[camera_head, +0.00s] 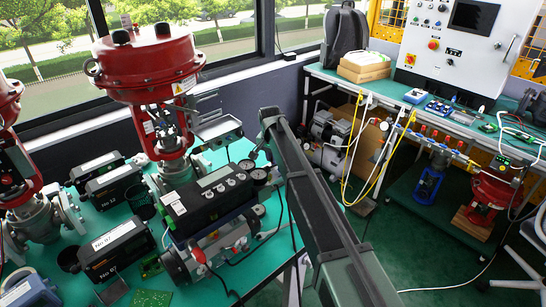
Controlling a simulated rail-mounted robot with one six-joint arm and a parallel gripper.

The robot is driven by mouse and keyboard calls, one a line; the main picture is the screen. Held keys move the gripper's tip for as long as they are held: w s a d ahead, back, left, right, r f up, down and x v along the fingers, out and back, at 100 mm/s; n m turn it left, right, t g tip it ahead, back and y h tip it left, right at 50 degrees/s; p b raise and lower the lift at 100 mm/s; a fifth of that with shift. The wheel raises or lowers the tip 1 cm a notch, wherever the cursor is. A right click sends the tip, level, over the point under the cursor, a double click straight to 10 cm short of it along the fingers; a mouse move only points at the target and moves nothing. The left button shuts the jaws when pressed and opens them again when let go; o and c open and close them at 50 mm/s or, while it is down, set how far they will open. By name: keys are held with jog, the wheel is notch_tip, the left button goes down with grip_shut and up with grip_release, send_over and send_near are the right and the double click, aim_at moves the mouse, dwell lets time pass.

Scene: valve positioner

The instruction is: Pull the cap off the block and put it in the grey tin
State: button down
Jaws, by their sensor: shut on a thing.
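My arm rises from the lower right to a dark end above the right edge of the green table. The arm hides its own far side, so I cannot make out my gripper's fingers or anything between them. I cannot pick out the cap or its block for sure. The black positioner (214,192) with buttons and a small display stands at the table's middle, just left of my arm. Two dark open cylinders stand on the table, one behind a black box (140,203) and one at the left (68,261). I cannot tell whether either is the grey tin.
A tall red valve actuator (150,68) stands behind the positioner, another (10,150) at the left edge. Black labelled boxes (116,250) and a green circuit board (150,298) crowd the table. A workbench (385,88) stands at the right, across open green floor.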

jog(key=shift+r+p, duration=0.75)
jog(key=shift+r, duration=0.05)
notch_tip(320, 180, up, 4)
jog(key=p, duration=0.4)
dwell(0.3)
